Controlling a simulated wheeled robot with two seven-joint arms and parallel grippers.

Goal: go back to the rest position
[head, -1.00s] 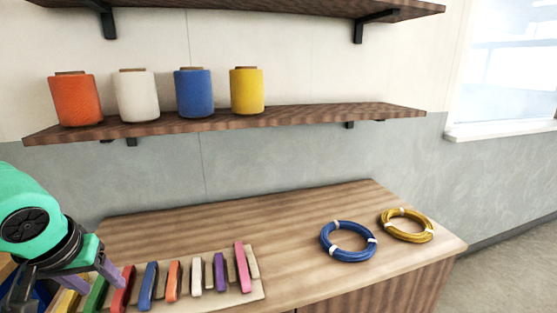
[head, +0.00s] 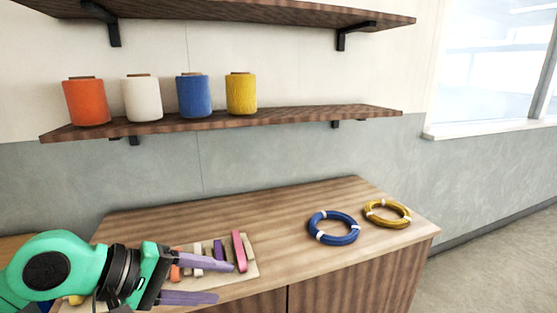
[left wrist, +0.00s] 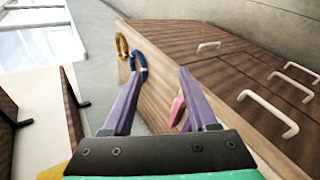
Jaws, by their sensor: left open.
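My left gripper (head: 226,278) reaches in from the lower left of the head view, in front of the counter's left part. Its two purple fingers are apart and point right, with nothing between them. In the left wrist view the open fingers (left wrist: 152,98) frame part of the counter top. A board (head: 251,270) with several coloured bars lies on the counter, partly hidden behind the gripper; a pink bar (head: 239,250) shows at its right end. My right gripper is not in view.
The wooden counter (head: 300,207) holds a blue coil (head: 333,238) and a yellow coil (head: 387,222) at its right. Orange, white, blue and yellow spools (head: 241,94) stand on the shelf (head: 300,116) above. Drawer handles (left wrist: 268,113) show in the left wrist view.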

